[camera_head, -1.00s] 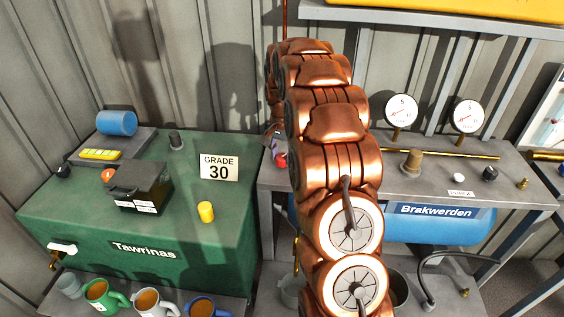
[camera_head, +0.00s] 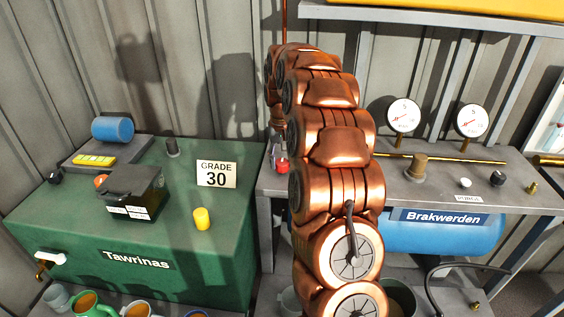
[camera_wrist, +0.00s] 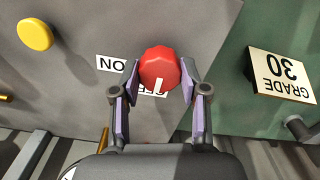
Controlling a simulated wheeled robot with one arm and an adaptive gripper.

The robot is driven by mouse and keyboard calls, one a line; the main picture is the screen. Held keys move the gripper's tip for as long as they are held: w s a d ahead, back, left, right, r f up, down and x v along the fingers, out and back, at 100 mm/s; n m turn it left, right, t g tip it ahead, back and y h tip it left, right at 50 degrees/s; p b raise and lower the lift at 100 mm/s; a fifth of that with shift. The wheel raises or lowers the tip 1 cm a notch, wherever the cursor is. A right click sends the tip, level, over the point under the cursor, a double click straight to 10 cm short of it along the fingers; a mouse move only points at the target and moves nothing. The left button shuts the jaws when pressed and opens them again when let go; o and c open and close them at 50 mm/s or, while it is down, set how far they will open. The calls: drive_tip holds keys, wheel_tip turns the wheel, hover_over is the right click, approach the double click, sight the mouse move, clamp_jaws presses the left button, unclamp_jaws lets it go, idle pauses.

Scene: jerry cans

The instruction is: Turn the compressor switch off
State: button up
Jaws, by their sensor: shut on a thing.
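The compressor switch is a red faceted knob (camera_wrist: 160,70) with a white mark, in the middle of the wrist view. The mark points toward the label under the knob (camera_wrist: 152,92), which is mostly covered and seems to read OFF. An upside-down ON label (camera_wrist: 112,64) is left of it. My gripper (camera_wrist: 160,82) has its fingers on both sides of the knob, shut on it. In the head view a small red part of the knob (camera_head: 282,166) shows at the left edge of the grey bench (camera_head: 395,185); my arm hides most of the gripper there.
A green cabinet (camera_head: 150,240) with a GRADE 30 sign (camera_head: 217,174) stands left of the bench. A blue tank (camera_head: 440,236) is under the bench. Two gauges (camera_head: 403,114) and a brass pipe (camera_head: 455,158) are right of my arm. A yellow button (camera_wrist: 35,34) is near the knob.

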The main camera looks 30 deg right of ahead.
sight(282, 162)
idle(0.4)
drive_tip(key=o, duration=1.1)
drive_tip(key=shift+o, duration=0.2)
drive_tip(key=shift+r, duration=0.1)
wheel_tip(282, 162, up, 12)
idle(0.4)
